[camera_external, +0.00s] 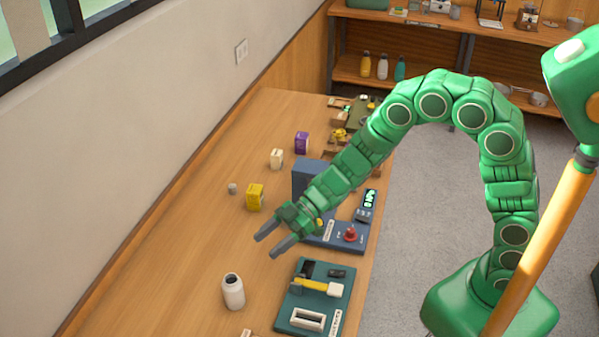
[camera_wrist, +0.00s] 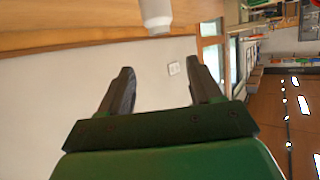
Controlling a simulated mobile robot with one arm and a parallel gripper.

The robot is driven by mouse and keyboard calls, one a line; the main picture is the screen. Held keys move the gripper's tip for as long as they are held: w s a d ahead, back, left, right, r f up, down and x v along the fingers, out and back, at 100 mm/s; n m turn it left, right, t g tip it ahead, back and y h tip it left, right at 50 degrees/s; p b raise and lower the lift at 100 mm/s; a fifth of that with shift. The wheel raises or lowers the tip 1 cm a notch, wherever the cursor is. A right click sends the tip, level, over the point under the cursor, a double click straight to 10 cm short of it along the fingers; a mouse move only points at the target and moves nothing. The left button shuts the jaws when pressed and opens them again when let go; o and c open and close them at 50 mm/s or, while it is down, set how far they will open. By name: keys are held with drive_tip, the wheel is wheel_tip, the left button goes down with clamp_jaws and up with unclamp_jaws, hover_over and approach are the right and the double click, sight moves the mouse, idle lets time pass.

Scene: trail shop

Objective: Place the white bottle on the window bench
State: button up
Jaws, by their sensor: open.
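The white bottle (camera_external: 233,291) stands upright on the wooden bench (camera_external: 190,255) along the wall below the window (camera_external: 62,30). Its dark mouth faces up. In the wrist view the white bottle (camera_wrist: 156,14) shows at the top edge, cut off, beyond my fingertips. My gripper (camera_external: 265,247) is open and empty, above the bench and behind the bottle in the external view, apart from it. In the wrist view my gripper (camera_wrist: 160,70) has bare wall between its spread fingers.
A green tool board (camera_external: 283,322) lies right of the bottle. A blue-grey device (camera_external: 308,178) stands near my wrist. Yellow (camera_external: 255,197), cream (camera_external: 277,159) and purple (camera_external: 301,143) packs stand farther back. A shelf (camera_external: 430,75) holds more bottles. The bench left of the bottle is clear.

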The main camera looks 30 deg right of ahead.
drive_tip(key=shift+d+r, duration=0.1)
drive_tip(key=shift+d, duration=0.2)
drive_tip(key=shift+w, duration=0.1)
